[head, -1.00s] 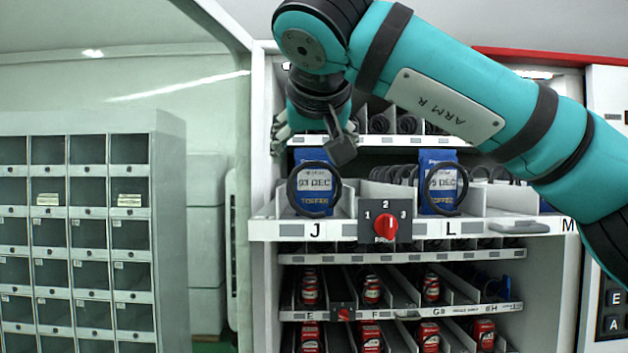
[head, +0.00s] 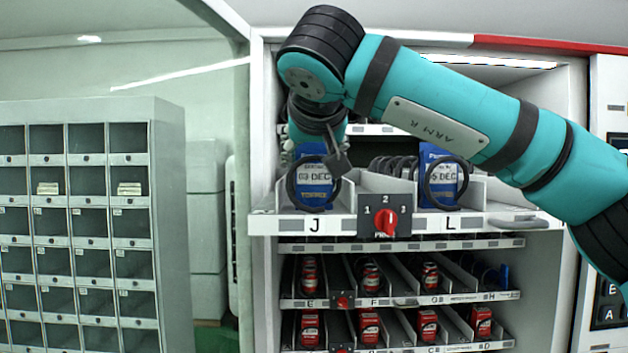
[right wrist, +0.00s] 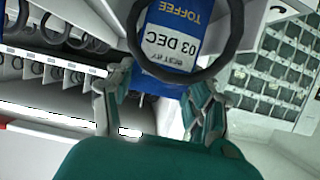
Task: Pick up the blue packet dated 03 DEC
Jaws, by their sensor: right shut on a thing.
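The blue TOFFEE packet dated 03 DEC (head: 315,175) stands in slot J of the pulled-out shelf (head: 272,226), behind a black coil ring. My right gripper (head: 316,153) comes down from above and is shut on the top of this packet. In the right wrist view the packet (right wrist: 172,40) appears upside down, with its top edge between the fingers (right wrist: 155,100) and the coil ring around its front. A second blue packet (head: 437,172), its date ending in "5 DEC", stands in slot L behind its own coil. My left gripper is not in view.
A red dial (head: 386,221) sits on the shelf front between J and L. A grey rack of cubbyholes (head: 168,220) stands at the left. The machine's side wall (head: 262,120) is close left of slot J.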

